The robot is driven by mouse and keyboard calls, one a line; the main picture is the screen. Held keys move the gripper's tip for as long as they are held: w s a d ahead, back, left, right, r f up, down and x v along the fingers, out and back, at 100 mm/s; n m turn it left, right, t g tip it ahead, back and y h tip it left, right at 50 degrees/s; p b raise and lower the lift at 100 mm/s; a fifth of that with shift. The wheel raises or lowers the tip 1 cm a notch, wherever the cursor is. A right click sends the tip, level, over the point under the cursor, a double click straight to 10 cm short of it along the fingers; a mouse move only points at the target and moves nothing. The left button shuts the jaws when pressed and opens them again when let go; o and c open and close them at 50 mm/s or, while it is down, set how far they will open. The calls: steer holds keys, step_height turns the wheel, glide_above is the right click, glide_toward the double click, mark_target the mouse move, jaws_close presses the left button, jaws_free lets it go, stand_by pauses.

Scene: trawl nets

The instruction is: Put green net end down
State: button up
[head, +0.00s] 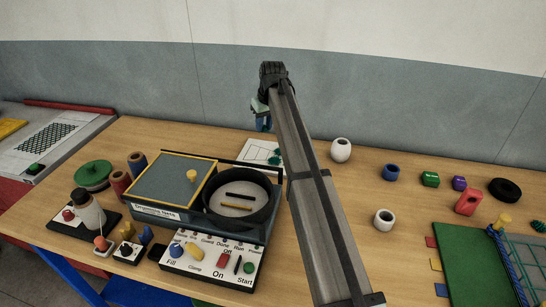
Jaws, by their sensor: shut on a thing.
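My arm reaches away over the table to the back. My gripper (263,118) hangs from its far end, small and partly hidden by the arm. It is shut on what I take to be the green net end, but the piece is too small and covered to make out clearly. A pale green patch and a dark blue part show there. Below it, a white card (251,151) with a green pattern lies on the table behind the machine, partly covered by the arm. I cannot tell the height of the gripper above the card.
A machine with a round dark bowl (240,227) and a button panel (190,259) stands left of my arm. A green board (468,270) with a net (528,258) is at right. A white ring (383,219) and a white jar (341,150) stand right of the arm, with bare table between.

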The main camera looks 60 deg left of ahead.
mark_target(264, 153)
steer(key=shift+d+f+n, duration=0.1)
steer(key=shift+d+n, duration=0.05)
steer(key=shift+n, duration=0.15)
steer(key=shift+f, duration=0.35)
step_height(264, 153, down, 9)
steer(key=shift+f, duration=0.1)
steer(key=o, duration=1)
steer(key=shift+o, duration=0.2)
steer(key=v, duration=1.2)
